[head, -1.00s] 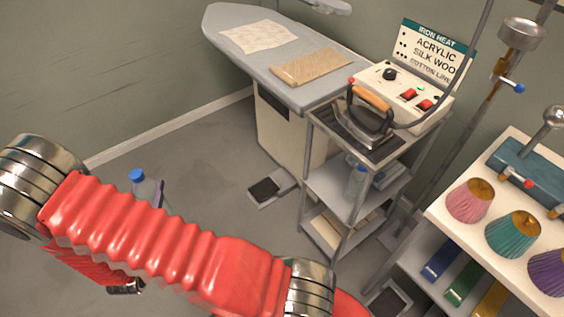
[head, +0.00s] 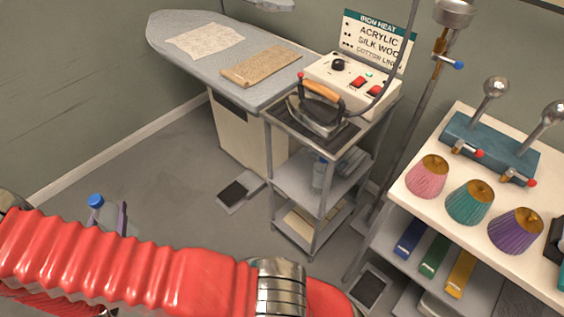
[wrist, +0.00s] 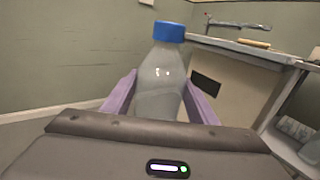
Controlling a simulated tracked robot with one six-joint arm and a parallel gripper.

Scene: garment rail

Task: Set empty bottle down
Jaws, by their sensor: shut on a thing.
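A clear bottle with a blue cap (wrist: 160,75) stands upright between the purple fingers of my gripper (wrist: 160,98) in the wrist view. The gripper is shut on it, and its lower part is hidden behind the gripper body. In the head view the blue cap and upper part of the held bottle (head: 97,208) show at the lower left, above my red arm, with a purple finger beside it. My arm hides the rest. Another clear bottle (head: 319,172) with a blue cap stands on the middle shelf of the metal trolley (head: 337,187).
An iron (head: 318,112) rests on the trolley's top beside a control box (head: 352,85). An ironing board (head: 210,70) is at the back. A white table (head: 410,205) with coloured cones is at the right. Bare floor (head: 150,165) lies left of the foot pedal (head: 238,193).

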